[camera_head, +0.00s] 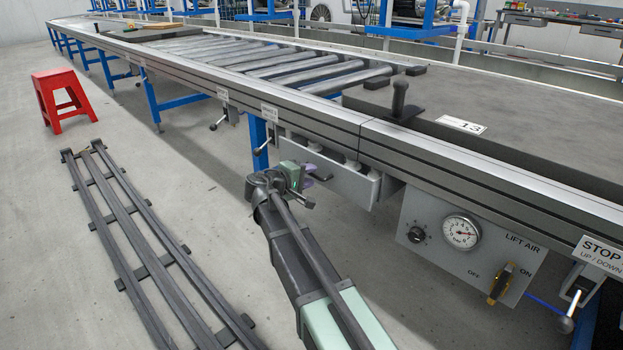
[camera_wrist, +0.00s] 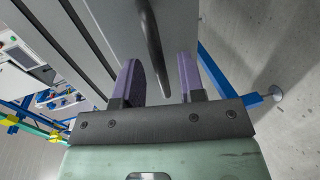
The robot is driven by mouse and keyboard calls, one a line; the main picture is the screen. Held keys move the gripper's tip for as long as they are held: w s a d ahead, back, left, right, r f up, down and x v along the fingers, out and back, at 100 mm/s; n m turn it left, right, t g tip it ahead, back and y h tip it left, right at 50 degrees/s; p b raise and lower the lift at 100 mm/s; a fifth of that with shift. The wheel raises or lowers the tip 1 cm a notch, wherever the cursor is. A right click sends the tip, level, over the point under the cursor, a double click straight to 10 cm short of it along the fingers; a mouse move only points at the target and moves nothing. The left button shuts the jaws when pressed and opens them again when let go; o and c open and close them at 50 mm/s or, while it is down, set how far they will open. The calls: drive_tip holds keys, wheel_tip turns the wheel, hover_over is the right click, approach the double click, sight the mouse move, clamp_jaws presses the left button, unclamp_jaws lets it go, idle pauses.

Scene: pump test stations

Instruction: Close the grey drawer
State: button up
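The grey drawer (camera_head: 345,185) hangs under the edge of the long conveyor table in the head view. It sticks out a little below the rail, and a strip of its inside shows along the top. My gripper (camera_head: 308,180) is at the drawer's left part, with its purple fingers close to the front. In the wrist view my gripper (camera_wrist: 160,85) has its two purple fingers spread apart. A dark bar-shaped handle (camera_wrist: 152,50) runs down between them, with a gap on both sides. The grey panel behind it (camera_wrist: 112,25) looks like the drawer front.
A grey LIFT AIR panel (camera_head: 465,240) with a gauge and a yellow switch is right of the drawer. A red stool (camera_head: 65,97) and a dark slatted rack (camera_head: 140,250) stand on the floor at left. Blue table legs (camera_head: 259,142) are near my gripper.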

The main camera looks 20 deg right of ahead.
drive_tip(key=shift+x, duration=0.85)
clamp_jaws()
